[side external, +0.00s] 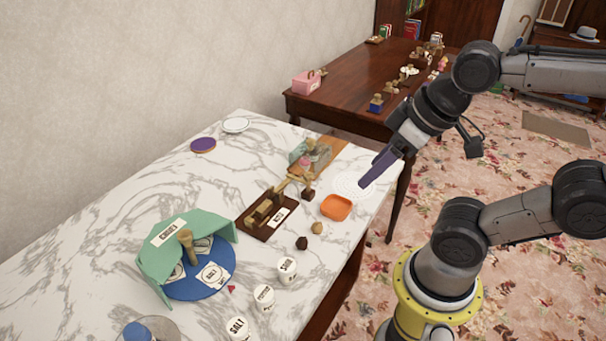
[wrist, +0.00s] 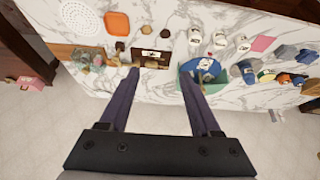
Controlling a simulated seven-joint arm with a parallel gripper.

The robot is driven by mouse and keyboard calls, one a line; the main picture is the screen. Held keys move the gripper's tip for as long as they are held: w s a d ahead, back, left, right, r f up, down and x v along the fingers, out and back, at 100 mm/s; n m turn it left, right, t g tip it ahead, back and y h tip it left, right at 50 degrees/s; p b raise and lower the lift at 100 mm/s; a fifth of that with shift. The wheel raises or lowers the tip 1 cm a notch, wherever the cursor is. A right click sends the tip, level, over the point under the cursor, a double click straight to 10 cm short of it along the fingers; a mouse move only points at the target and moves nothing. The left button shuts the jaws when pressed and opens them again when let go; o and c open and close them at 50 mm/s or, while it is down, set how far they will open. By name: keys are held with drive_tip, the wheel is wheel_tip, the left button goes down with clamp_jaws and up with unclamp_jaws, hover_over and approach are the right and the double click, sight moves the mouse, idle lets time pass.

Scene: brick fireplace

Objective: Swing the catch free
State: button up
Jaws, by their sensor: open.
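A dark wooden board (side external: 248,224) with a pale wooden bar mechanism (side external: 262,210) and a white label lies on the marble table. The catch appears to be part of this mechanism, but its exact shape is too small to tell. The board also shows in the wrist view (wrist: 151,65), near the tip of the left finger. My gripper (side external: 372,172) is high above the table's right side, up and to the right of the board in the side view. In the wrist view its two purple fingers (wrist: 160,72) are spread apart with nothing between them.
An orange dish (side external: 336,207), a white perforated mat (side external: 352,187), small dark and tan knobs and a wooden board with blocks (side external: 318,157) stand near the mechanism. A green screen with a blue round base (side external: 200,286) and several labelled white jars (side external: 287,268) stand nearer the front.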

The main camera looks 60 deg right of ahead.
drive_tip(key=w+d+r+n, duration=0.1)
drive_tip(key=w+r+n, duration=0.2)
drive_tip(key=w+r, duration=0.25)
drive_tip(key=g, duration=0.6)
hover_over(308, 174)
wheel_tip(308, 174, down, 11)
wheel_tip(308, 174, down, 14)
drive_tip(key=shift+s+r, duration=0.1)
drive_tip(key=shift+r, duration=0.15)
clamp_jaws()
idle(0.4)
